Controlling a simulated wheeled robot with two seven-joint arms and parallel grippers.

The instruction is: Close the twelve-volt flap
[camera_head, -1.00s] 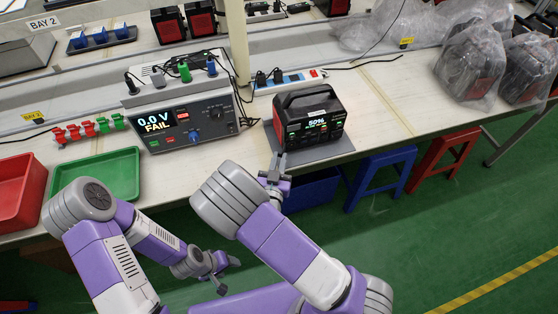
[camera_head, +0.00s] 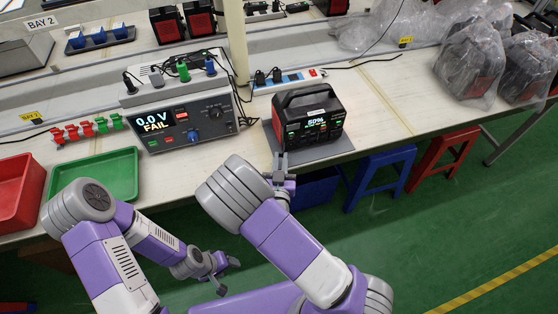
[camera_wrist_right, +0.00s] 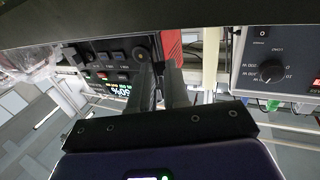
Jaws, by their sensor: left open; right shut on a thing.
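The black and red power station (camera_head: 309,122) stands upright on a grey mat near the bench's front edge, its display lit at 50%. It also shows turned sideways in the right wrist view (camera_wrist_right: 98,55), with a round dark socket (camera_wrist_right: 138,54) beside my fingers. My right gripper (camera_head: 283,160) is at the station's lower front left corner, its fingers (camera_wrist_right: 160,72) close together against the front. It is shut on a small part there, seemingly the twelve-volt flap, which the fingers hide. My left gripper (camera_head: 228,268) is open and empty, low in front of the bench.
A tester (camera_head: 188,115) reading 0.0 V FAIL stands left of the station. A power strip (camera_head: 290,80) lies behind it. A green tray (camera_head: 100,178) and a red bin (camera_head: 18,195) are at the left. Blue (camera_head: 380,175) and red (camera_head: 445,155) stools stand below the bench.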

